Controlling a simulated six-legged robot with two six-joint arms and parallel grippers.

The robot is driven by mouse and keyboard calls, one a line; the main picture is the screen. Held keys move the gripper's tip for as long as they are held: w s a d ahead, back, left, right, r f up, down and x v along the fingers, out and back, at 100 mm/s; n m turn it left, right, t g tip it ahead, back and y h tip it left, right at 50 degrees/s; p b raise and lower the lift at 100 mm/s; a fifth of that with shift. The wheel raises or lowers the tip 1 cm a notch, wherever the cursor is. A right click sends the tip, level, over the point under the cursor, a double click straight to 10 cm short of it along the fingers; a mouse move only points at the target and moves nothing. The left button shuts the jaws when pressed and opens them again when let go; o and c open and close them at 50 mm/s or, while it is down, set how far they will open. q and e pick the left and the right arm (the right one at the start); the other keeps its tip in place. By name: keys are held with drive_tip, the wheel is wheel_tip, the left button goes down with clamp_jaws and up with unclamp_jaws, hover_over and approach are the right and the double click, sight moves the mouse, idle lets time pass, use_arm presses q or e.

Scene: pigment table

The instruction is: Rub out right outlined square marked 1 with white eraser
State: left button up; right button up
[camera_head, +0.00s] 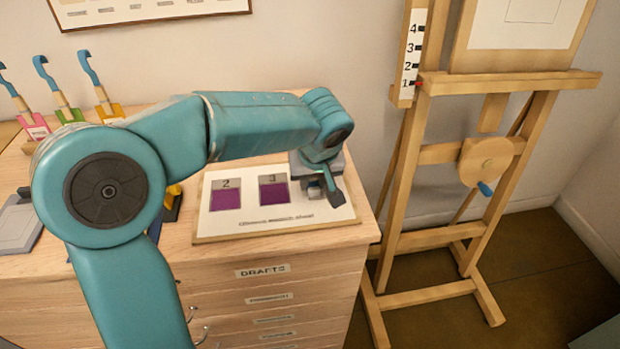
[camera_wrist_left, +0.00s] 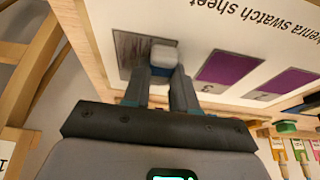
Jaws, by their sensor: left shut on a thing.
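A swatch sheet (camera_head: 240,229) on a board lies on the cabinet top, with purple squares marked 2 (camera_head: 226,199) and 3 (camera_head: 273,194). The rightmost square, grey and smudged-looking, shows in the wrist view (camera_wrist_left: 130,48); its number is hidden in both views. My left gripper (camera_head: 318,186) is over that square and covers most of it in the head view. In the wrist view the gripper (camera_wrist_left: 160,82) is shut on the white eraser (camera_wrist_left: 163,55), whose end overlaps the grey square's edge. I cannot tell whether it touches the paper. My right gripper is not in view.
A wooden easel (camera_head: 440,155) stands to the right of the cabinet (camera_head: 290,262). Colourful scoops with blue handles (camera_head: 91,70) stand at the back left. A grey tray-like item (camera_head: 18,222) lies at the left edge.

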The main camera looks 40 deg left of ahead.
use_arm(q)
drive_tip(key=shift+w+d+p, duration=0.4)
drive_tip(key=shift+w+d, duration=1.2)
drive_tip(key=shift+w, duration=0.25)
drive_tip(key=shift+f+b, duration=0.15)
drive_tip(key=shift+b, duration=0.2)
drive_tip(key=shift+s+a+f+b, duration=0.1)
drive_tip(key=shift+s+a+b, duration=0.2)
drive_tip(key=shift+s+a, duration=0.1)
drive_tip(key=shift+s+a+f+b, duration=0.1)
drive_tip(key=shift+s+a+b, duration=0.5)
drive_tip(key=shift+s, duration=0.5)
drive_tip(key=shift+s+a, duration=0.8)
wheel_tip(320, 180, up, 8)
drive_tip(key=p, duration=0.5)
drive_tip(key=shift+w+f, duration=0.1)
drive_tip(key=shift+f, duration=0.1)
